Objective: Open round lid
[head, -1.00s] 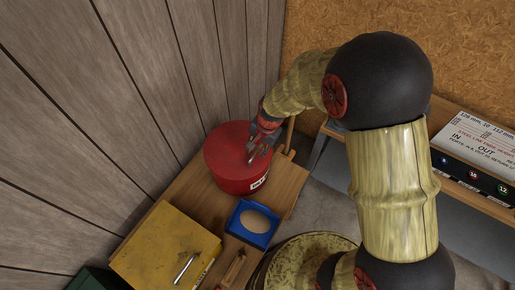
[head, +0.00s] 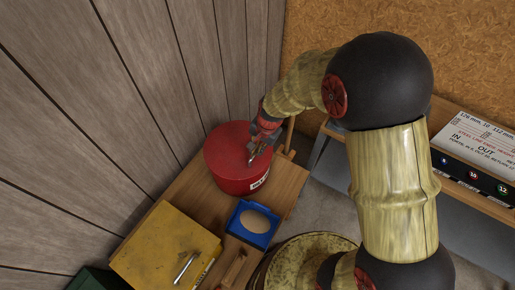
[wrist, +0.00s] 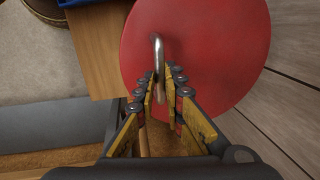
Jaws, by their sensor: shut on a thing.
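A red round tin (head: 235,178) with a white label on its side stands on the wooden bench. Its flat red round lid (head: 224,143) sits on top, and it fills much of the wrist view (wrist: 215,45). A metal loop handle (wrist: 158,45) stands up from the lid. My gripper (wrist: 160,76) is shut on the metal loop handle, with a finger on each side of it. In the head view my gripper (head: 256,154) is over the right part of the lid.
A blue tray (head: 240,228) with a round tan disc stands just in front of the tin. A yellow case (head: 160,240) lies at the front left. The grey plank wall (head: 140,90) is close behind the tin. A wooden piece (head: 289,137) stands to its right.

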